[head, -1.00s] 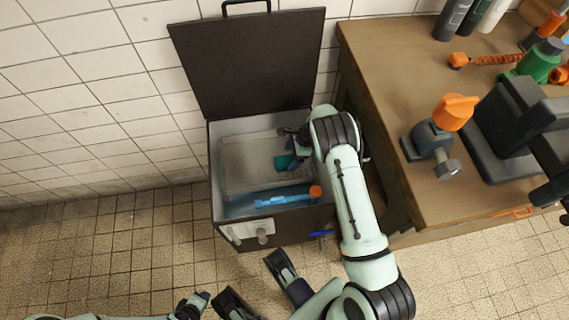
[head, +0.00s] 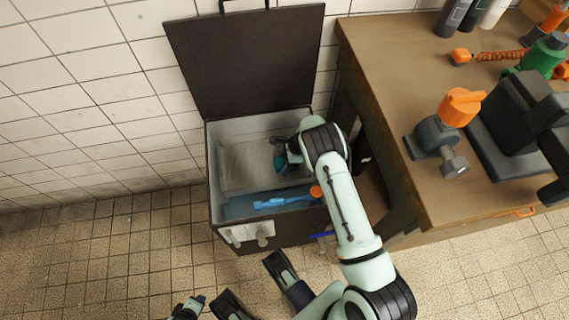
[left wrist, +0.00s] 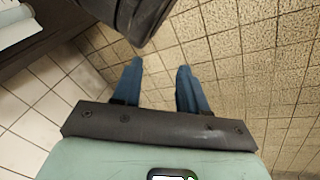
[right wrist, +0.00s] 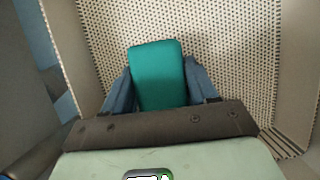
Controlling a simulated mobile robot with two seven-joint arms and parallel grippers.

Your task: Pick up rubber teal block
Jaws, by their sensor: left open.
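The teal block (right wrist: 157,74) stands out between the two fingers of my right gripper (right wrist: 159,82) in the right wrist view. It fills nearly all the gap; whether the fingers press on it cannot be told. In the head view the teal block (head: 280,164) shows inside the open dark box, partly hidden by my right gripper (head: 287,155). My left gripper (left wrist: 160,70) is open and empty, pointing over the tiled floor outside the box.
The box (head: 212,170) has its lid (head: 245,65) raised against the tiled wall. A blue tool with an orange end (head: 285,200) lies in its front part. A wooden bench (head: 395,70) with a vise and bottles stands right of it. The floor at front left is clear.

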